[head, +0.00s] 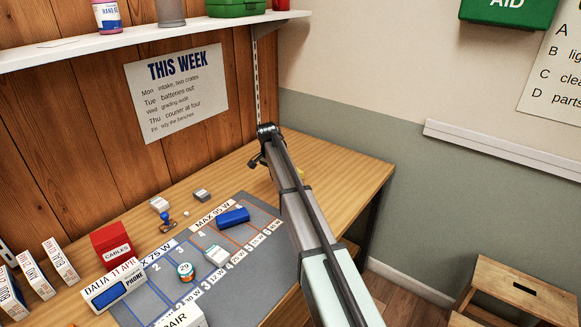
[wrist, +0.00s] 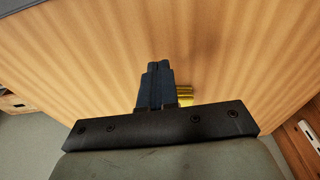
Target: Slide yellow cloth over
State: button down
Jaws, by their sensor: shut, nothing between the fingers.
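A small yellow thing (wrist: 184,95), likely the yellow cloth, shows in the wrist view just right of my fingers, mostly hidden behind the gripper's dark mount. A sliver of yellow (head: 301,172) also shows beside my arm in the head view. My gripper (wrist: 155,68) is shut and empty, its dark fingers together over bare wood. In the head view my gripper (head: 256,162) is over the back right part of the table, left of the yellow sliver. I cannot tell whether it touches the yellow thing.
The wooden table (head: 345,170) is bare at its right end. A grey marked mat (head: 258,212) lies left of my arm, with a blue block (head: 233,217) and a round tin (head: 185,271) on it. A red box (head: 110,245) stands further left. A shelf (head: 150,33) hangs above.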

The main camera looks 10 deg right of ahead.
jog(key=w+d, duration=0.8)
jog(key=shift+w+d+f, duration=0.2)
jog(key=shift+f, duration=0.55)
jog(key=shift+s+f, duration=0.1)
jog(key=shift+f, duration=0.05)
jog(key=shift+s+a, duration=0.1)
jog(key=shift+s, duration=0.05)
jog(key=s+a, duration=1.4)
jog(key=shift+s+a+f, duration=0.1)
jog(key=shift+s+a, duration=0.1)
jog(key=shift+s, duration=0.15)
jog(key=shift+w+r, duration=0.1)
jog(key=shift+r, duration=0.7)
